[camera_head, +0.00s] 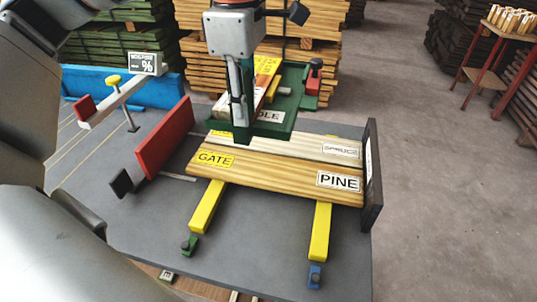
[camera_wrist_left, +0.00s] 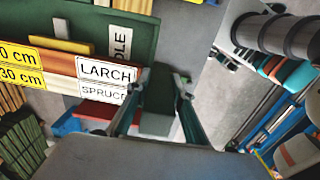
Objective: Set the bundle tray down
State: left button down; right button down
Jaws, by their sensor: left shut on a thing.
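The bundle tray (camera_head: 275,130) is green and holds several wood pieces; its label is partly hidden and reads "DLE". My left gripper (camera_head: 242,130) points down at the tray's near left side and is shut on it. In the left wrist view, the tray (camera_wrist_left: 148,55) carries strips labelled "LARCH" and "SPRUCE" and yellow cm tags, and my left fingers (camera_wrist_left: 160,100) close on a green part beside it. The tray shows beyond the boards on the grey table (camera_head: 270,245). I cannot tell whether it touches a surface. My right gripper is not in view.
A board labelled "GATE" and "PINE" (camera_head: 265,174) and a "SPRUCE" board (camera_head: 300,144) lie across yellow bars (camera_head: 320,232). A red plate (camera_head: 163,138) stands left, a dark plate (camera_head: 372,175) right. Timber stacks (camera_head: 300,55) stand behind. The table front is mostly clear.

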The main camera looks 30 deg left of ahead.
pick_arm(q)
notch_tip(320, 180, down, 20)
jog(key=b, duration=0.2)
dwell(0.5)
jog(key=c, duration=1.8)
grip_release()
jog(key=shift+o, duration=0.2)
